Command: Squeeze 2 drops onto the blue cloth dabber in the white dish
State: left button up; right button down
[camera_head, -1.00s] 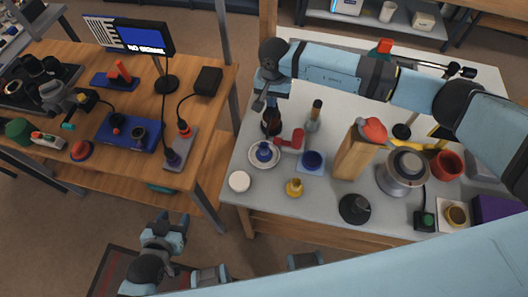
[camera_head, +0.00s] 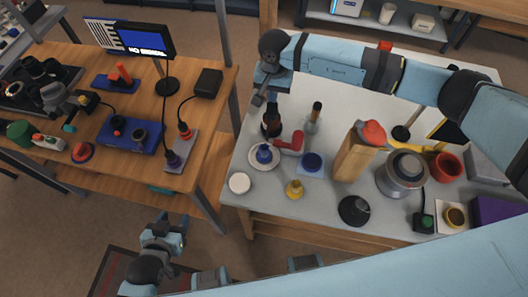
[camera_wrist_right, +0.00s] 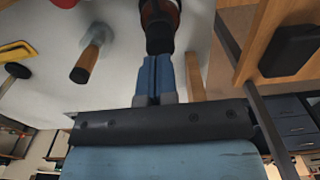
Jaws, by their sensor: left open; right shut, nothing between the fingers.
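The white dish (camera_head: 255,163) sits at the table's left side with the blue cloth dabber (camera_head: 264,152) in it. A dark brown bottle with a black top (camera_head: 271,124) stands just behind the dish. It also shows in the right wrist view (camera_wrist_right: 160,14). My right gripper (camera_head: 274,97) is above and behind this bottle. In the right wrist view its blue fingers (camera_wrist_right: 156,62) are shut and empty, with the bottle's black top just beyond the tips; I cannot tell whether they touch. My left gripper (camera_head: 170,226) is open and empty, low in front of the tables.
A red-handled item (camera_head: 290,143) lies beside the dish. A wooden block (camera_head: 352,158) stands further right.

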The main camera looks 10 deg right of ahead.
jog(key=shift+f, duration=0.2)
dwell(0.5)
jog(key=shift+f+b, duration=1.45)
jog(key=shift+b, duration=0.25)
jog(key=shift+r, duration=0.15)
jog(key=shift+r+p, duration=0.35)
jog(key=shift+r, duration=1.15)
notch_tip(320, 180, up, 2)
notch_tip(320, 180, up, 4)
jog(key=shift+p, duration=0.65)
